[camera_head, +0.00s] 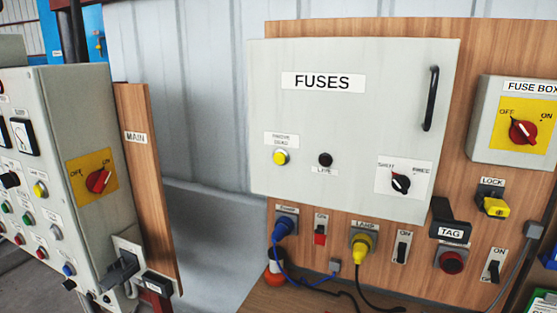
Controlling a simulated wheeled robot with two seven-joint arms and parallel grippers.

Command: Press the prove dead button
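The prove dead button (280,157) is a round yellow button on the grey fuses cabinet door (350,115), at its lower left. A small label (281,140) above it appears to read "PROVE DEAD". Nothing covers the button, and I cannot tell from this view whether it is pressed in. A dark round lamp marked "LIVE" (325,160) sits to its right. A black rotary selector (400,182) is further right on the same door. Neither of my grippers is in view.
The fuses door is closed, with a black handle (431,98) at its right. Below are a blue plug (285,226), a yellow plug (361,249) and cables. A fuse box (515,120) is at right. A grey control panel (85,165) stands at left.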

